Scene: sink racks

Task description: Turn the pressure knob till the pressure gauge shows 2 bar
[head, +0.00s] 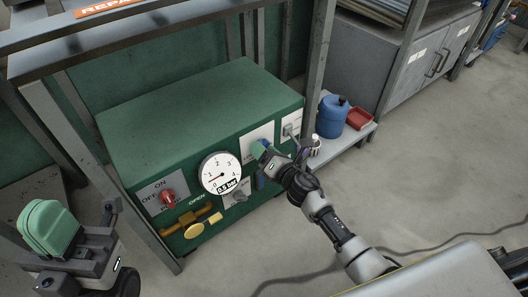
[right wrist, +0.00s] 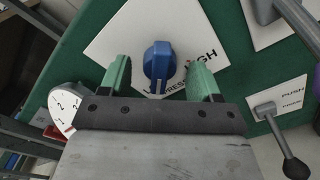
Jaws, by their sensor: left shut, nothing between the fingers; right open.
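The blue pressure knob (right wrist: 158,62) sits on a white plate marked HIGH on the green panel. In the right wrist view it stands between the two green fingers of my open right gripper (right wrist: 160,72), with gaps on both sides. In the head view my right gripper (head: 260,150) is at the panel and hides the knob. The round white pressure gauge (head: 221,171) is left of it; its red needle points low left, near 0. My left gripper (head: 49,228) is shut and empty, at lower left, away from the panel.
The green cabinet (head: 190,110) also bears a red switch (head: 168,198), a brass-coloured lever (head: 188,218) and a grey lever (right wrist: 277,130). Metal posts frame the cabinet. A blue canister (head: 332,116) and red tray (head: 359,119) stand on a low shelf to the right.

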